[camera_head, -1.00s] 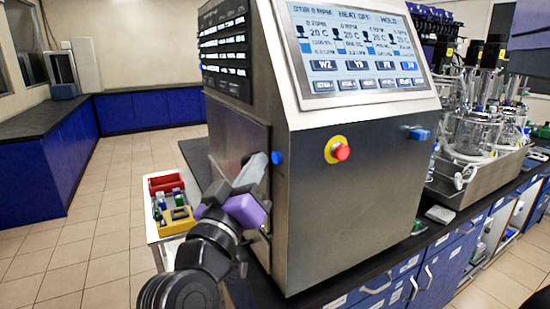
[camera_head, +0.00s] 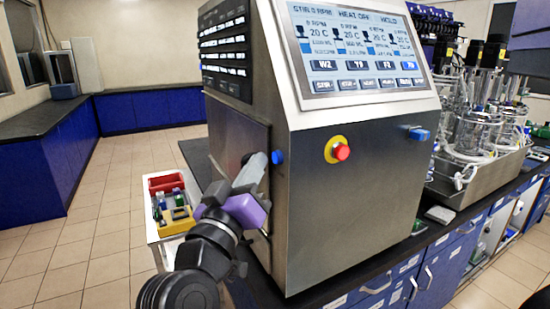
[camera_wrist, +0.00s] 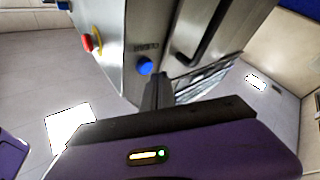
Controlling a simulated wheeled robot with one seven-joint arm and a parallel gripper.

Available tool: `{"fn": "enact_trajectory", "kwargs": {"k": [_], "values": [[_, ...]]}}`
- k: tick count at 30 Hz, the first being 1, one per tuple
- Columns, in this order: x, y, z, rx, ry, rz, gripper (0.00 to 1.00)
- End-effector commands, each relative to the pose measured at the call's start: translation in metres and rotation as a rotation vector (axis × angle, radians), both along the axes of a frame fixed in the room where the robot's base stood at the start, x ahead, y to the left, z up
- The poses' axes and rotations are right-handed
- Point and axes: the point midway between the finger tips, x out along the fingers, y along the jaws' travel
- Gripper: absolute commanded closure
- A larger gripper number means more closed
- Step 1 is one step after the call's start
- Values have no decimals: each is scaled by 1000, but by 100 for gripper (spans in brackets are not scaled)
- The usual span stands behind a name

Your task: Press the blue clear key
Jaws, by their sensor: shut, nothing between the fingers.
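The blue key (camera_head: 277,157) is a small round button near the left front edge of the steel control cabinet (camera_head: 350,210). In the wrist view the blue key (camera_wrist: 145,66) sits below small dark lettering on the cabinet face. My gripper (camera_head: 264,158) is shut and empty, with its fingertips just left of the key in the head view. In the wrist view my gripper (camera_wrist: 160,78) has its tips close beside the key, slightly right and below it. I cannot tell whether they touch it.
A red stop button (camera_head: 342,152) on a yellow ring sits right of the key, and a blue fitting (camera_head: 419,134) further right. A lit touchscreen (camera_head: 362,60) is above. Glass bioreactors (camera_head: 475,130) stand at right. A cart with a red bin (camera_head: 166,182) is at left.

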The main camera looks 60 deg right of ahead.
Motion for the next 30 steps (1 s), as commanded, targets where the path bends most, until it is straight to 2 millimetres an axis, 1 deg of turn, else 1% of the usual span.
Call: {"fn": "enact_trajectory", "kwargs": {"k": [17,30], "values": [[0,0,0,0,0,0,100],[-5,-7,0,-1,1,0,100]]}}
